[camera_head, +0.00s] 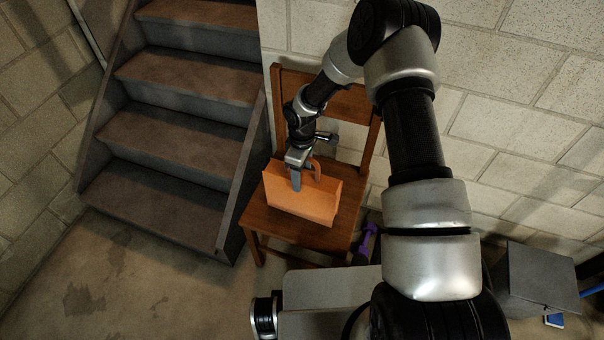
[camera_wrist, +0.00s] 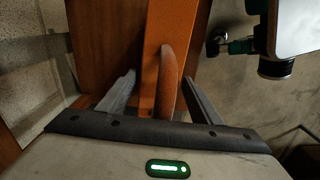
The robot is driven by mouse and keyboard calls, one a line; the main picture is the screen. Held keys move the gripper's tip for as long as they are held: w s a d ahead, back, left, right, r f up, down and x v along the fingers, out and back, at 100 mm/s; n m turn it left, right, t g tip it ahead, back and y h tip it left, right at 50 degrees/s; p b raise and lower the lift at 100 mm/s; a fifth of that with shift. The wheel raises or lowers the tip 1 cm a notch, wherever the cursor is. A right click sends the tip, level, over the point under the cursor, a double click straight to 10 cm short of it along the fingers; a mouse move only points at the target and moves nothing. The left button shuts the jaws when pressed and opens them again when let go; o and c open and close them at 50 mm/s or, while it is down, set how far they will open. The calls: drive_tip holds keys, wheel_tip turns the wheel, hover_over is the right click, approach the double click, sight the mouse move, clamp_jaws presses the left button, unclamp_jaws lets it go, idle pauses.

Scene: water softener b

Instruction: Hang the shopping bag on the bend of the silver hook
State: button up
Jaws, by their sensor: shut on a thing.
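The orange shopping bag (camera_head: 303,200) stands on the seat of a wooden chair, with a curved handle at its top. My gripper (camera_head: 296,184) reaches down to the bag's top from above and is shut on the bag at its handle. In the wrist view, the bag handle (camera_wrist: 168,78) is between the fingers of my gripper (camera_wrist: 161,88), and the orange bag body (camera_wrist: 165,25) runs up the picture. The exact contact is hard to see. No silver hook shows in either view.
The wooden chair (camera_head: 325,236) stands against a pale block wall (camera_head: 490,120), its backrest behind my gripper. Wooden stairs (camera_head: 180,125) rise at the left. A purple object (camera_head: 367,242) lies right of the chair, and a grey box (camera_head: 540,275) is at the right. Floor at the lower left is clear.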

drive_tip(key=shift+f, duration=0.25)
drive_tip(key=o, duration=1.7)
drive_tip(key=shift+r, duration=0.15)
